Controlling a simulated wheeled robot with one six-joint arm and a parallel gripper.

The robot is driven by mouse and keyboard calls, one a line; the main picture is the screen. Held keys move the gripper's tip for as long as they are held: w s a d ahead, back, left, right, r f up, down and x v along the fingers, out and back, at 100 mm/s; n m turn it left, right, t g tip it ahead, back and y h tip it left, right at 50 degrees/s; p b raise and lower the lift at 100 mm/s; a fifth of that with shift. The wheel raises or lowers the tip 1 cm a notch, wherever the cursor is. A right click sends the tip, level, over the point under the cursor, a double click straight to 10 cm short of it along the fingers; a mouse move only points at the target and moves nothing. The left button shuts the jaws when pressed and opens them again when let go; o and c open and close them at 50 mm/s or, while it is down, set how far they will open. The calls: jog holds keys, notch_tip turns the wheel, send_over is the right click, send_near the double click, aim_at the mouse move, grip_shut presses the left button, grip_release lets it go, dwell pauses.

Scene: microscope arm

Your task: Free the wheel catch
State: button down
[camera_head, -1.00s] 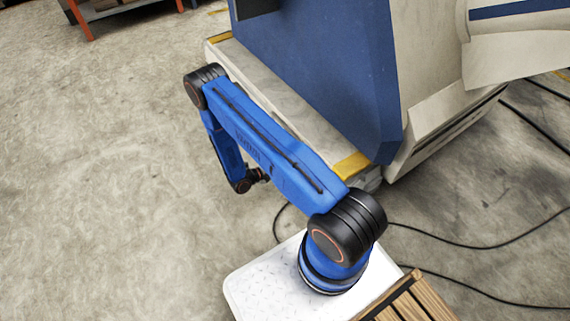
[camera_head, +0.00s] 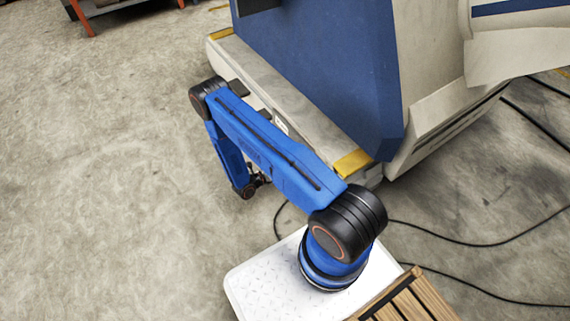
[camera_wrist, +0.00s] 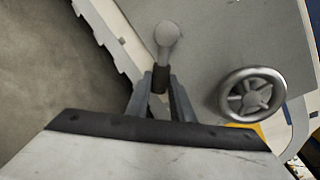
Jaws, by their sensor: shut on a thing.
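In the wrist view, a lever with a pale round knob (camera_wrist: 167,34) and a darker stem (camera_wrist: 160,78) stands at top centre; it looks like the catch. My gripper (camera_wrist: 161,84) is shut on the lever's stem, one grey finger on each side, with the knob beyond the fingertips. A grey spoked handwheel (camera_wrist: 253,95) is to the right of my gripper, apart from it. In the head view my gripper (camera_head: 262,180) is small and dark at the low end of my blue arm, beside the machine; the lever and wheel cannot be made out there.
The large blue and cream machine (camera_head: 320,70) rises over a pale base ledge (camera_head: 270,75) with yellow corners. Black cables (camera_head: 450,243) lie on the floor at right. A wooden slatted thing (camera_head: 415,298) is at the bottom. The concrete floor at left is clear.

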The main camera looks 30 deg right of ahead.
jog(key=shift+w+f+m, duration=0.3)
jog(key=shift+f+m, duration=0.05)
jog(key=shift+m, duration=0.25)
jog(key=c, duration=1.5)
grip_release()
jog(key=shift+c, duration=0.2)
jog(key=shift+a, duration=0.1)
jog(key=v, duration=1.7)
jog(key=shift+s+a, duration=0.15)
jog(key=shift+f, duration=0.1)
